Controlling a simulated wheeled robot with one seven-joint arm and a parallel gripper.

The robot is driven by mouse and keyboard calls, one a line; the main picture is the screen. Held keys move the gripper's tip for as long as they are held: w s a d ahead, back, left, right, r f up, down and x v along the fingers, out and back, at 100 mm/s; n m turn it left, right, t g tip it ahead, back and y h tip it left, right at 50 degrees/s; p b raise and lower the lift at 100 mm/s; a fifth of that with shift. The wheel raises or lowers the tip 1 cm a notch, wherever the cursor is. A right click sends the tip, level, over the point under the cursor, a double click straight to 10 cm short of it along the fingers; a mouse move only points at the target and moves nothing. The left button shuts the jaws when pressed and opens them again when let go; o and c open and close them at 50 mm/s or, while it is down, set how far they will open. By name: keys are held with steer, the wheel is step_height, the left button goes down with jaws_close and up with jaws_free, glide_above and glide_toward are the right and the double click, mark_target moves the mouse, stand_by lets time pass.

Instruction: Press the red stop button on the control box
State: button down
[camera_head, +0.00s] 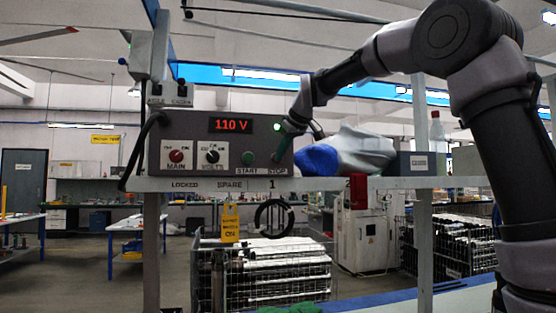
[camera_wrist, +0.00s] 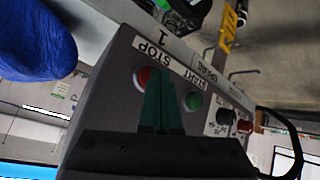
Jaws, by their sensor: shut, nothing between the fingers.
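The grey control box (camera_head: 203,147) stands on a shelf, its display reading 110 V. Its green START button (camera_head: 248,158) shows in the head view. The STOP label (camera_head: 278,171) is to the right, but the button above it is hidden behind my gripper (camera_head: 282,143). In the wrist view, the red stop button (camera_wrist: 144,77) shows beside the STOP label, with the green button (camera_wrist: 193,101) on the other side of my fingers (camera_wrist: 163,88). The fingers are shut and empty, their tips partly covering the red button's edge. I cannot tell whether they touch it.
A blue and white cloth-like bundle (camera_head: 345,154) lies on the shelf (camera_head: 400,182) right of the box; its blue part (camera_wrist: 35,40) also shows in the wrist view. A grey box (camera_head: 412,164) and a bottle (camera_head: 437,131) stand farther right. A yellow tag (camera_head: 230,222) hangs below.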

steer(key=shift+w, duration=0.25)
steer(key=shift+s, duration=0.1)
stand_by(0.4)
steer(key=shift+s+d, duration=0.2)
steer(key=shift+s, duration=0.7)
steer(key=shift+s, duration=0.1)
steer(key=s, duration=0.2)
steer(key=s+d, duration=0.1)
steer(key=s, duration=0.1)
steer(key=shift+s+d, duration=0.2)
steer(key=shift+s, duration=0.1)
stand_by(0.4)
